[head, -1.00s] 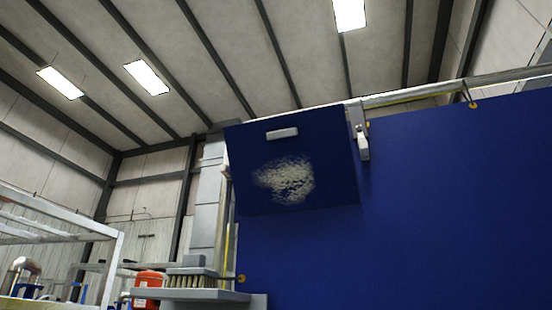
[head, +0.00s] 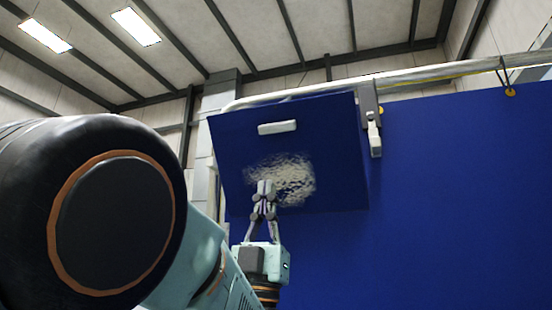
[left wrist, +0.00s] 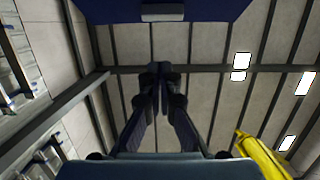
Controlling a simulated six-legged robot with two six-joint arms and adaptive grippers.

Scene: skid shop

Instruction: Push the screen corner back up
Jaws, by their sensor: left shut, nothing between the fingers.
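The blue screen (head: 460,190) hangs from a pale rail. Its top left corner (head: 335,150) is folded over and hangs forward as a flap, with a pale bar (head: 277,127) and a rough whitish patch (head: 290,178) on it. My left gripper (head: 265,188) is shut and empty, pointing up in front of the lower part of the patch. I cannot tell whether it touches the flap. In the left wrist view the shut fingertips (left wrist: 160,70) show below the flap's blue edge (left wrist: 215,10) and its bar (left wrist: 162,12). My right gripper is not in view.
The pale rail (head: 445,76) runs along the screen's top. A white latch-like fitting (head: 374,135) hangs just right of the flap. A yellow object (left wrist: 262,155) shows at lower right in the left wrist view. My left arm covers the head view's lower left.

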